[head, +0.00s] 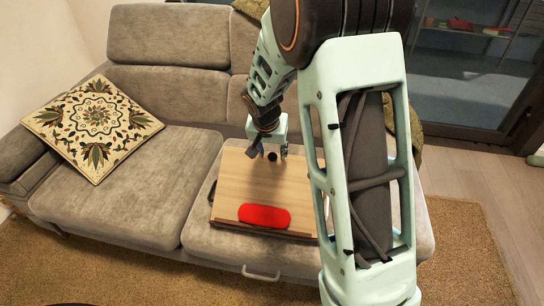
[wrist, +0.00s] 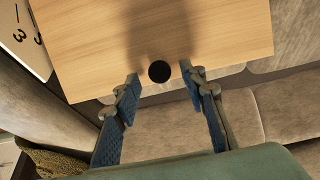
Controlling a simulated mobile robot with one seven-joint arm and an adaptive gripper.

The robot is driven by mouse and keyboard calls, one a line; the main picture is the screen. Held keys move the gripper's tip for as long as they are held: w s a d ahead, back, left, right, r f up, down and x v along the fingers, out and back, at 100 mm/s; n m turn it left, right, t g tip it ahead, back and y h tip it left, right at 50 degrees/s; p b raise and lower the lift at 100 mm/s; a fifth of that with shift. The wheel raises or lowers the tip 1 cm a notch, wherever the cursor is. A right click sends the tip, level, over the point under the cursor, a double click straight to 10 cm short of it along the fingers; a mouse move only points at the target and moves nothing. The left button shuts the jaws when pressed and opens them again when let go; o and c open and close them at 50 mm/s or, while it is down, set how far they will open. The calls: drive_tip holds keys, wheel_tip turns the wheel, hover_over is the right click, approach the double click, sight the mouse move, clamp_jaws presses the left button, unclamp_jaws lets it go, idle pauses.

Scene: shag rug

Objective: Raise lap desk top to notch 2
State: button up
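The lap desk (head: 258,185) rests on the sofa's right seat cushion, with a light wooden top and a red rounded pad along its near edge. In the wrist view the wooden top (wrist: 110,40) fills the upper middle. A black round spot (wrist: 159,71) lies near the top's edge; I cannot tell whether it is a hole or a knob. My gripper (head: 268,153) is over the desk's far edge, fingers open and empty. In the wrist view its fingertips (wrist: 159,74) are on either side of the black spot. A white plate (wrist: 24,36) with a "3" and other marks shows at left.
The grey sofa (head: 165,175) has a patterned cushion (head: 93,128) at left. Its backrest stands behind the desk. A metal handle (head: 261,273) is on the sofa's front. My arm hides the desk's right side. A shag rug (head: 465,250) covers the floor.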

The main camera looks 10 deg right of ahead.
drive_tip(key=shift+w+d+f, duration=0.15)
drive_tip(key=shift+w+f, duration=0.1)
drive_tip(key=shift+f, duration=0.4)
clamp_jaws()
